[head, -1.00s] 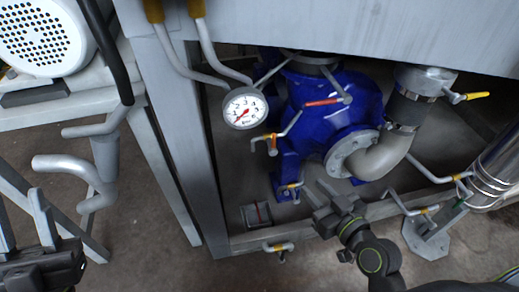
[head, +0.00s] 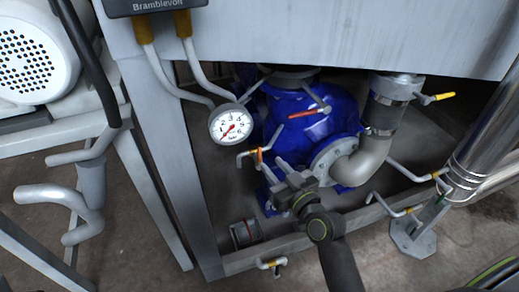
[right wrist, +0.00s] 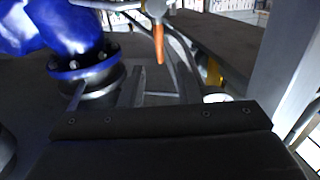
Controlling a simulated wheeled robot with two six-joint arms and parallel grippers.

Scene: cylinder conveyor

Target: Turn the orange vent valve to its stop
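In the right wrist view the orange handle (right wrist: 179,49) hangs downward near the top centre. My right gripper (head: 273,167) is just below and right of the handle in the head view, its two fingers spread toward it. The fingers look open and empty. I cannot tell whether a finger touches the handle. My left gripper is out of view.
A pressure gauge (head: 231,124) stands left of the valve. A red lever (head: 303,114) is on the pump. A grey elbow pipe (head: 362,160) and a yellow-handled valve (head: 443,97) are to the right. A grey frame post (head: 163,150) bounds the left, and a panel overhangs above.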

